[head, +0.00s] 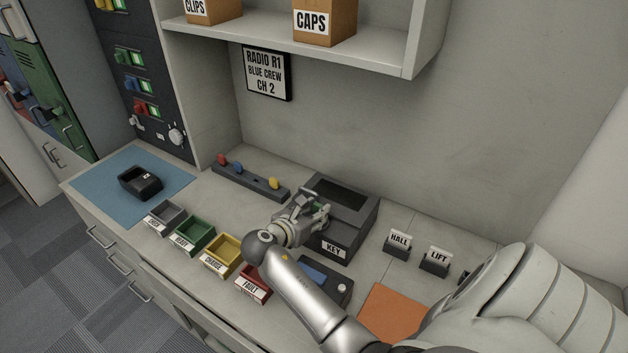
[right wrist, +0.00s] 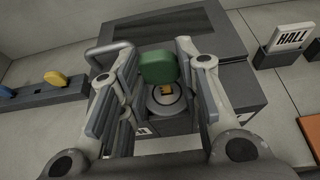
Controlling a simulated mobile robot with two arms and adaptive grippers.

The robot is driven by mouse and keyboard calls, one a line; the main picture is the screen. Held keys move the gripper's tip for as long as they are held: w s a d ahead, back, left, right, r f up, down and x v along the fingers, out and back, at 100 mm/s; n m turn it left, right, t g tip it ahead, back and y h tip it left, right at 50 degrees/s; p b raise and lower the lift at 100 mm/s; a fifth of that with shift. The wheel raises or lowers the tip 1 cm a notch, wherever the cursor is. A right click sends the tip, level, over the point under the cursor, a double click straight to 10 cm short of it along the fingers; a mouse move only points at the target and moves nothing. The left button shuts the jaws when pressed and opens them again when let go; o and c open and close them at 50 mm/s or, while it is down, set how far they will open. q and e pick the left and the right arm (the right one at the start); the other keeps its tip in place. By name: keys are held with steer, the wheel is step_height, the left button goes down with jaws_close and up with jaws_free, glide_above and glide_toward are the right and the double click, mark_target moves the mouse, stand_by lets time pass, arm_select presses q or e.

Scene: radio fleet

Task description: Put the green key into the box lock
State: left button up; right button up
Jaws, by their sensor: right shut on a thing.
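The dark grey box (head: 366,222), labelled KEY, stands against the back of the counter; it also shows in the right wrist view (right wrist: 232,82). In the right wrist view my right gripper (right wrist: 158,62) is shut on the green key (right wrist: 158,68). The key's rounded green head is between the fingers, right at the lock in the picture. I cannot tell whether its tip touches or enters the lock. My left gripper is not in view.
A key rack (head: 240,184) with red, blue and yellow keys stands left of the box. Small coloured trays (head: 196,235) line the counter's front. HALL (head: 398,243) and LIFT (head: 436,261) card holders stand to the right.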

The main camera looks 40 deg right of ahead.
steer(key=shift+f+b, duration=0.3)
steer(key=shift+f, duration=0.8)
steer(key=o, duration=1)
steer(key=shift+c, duration=0.2)
steer(key=v, duration=1.2)
steer(key=shift+f, duration=0.1)
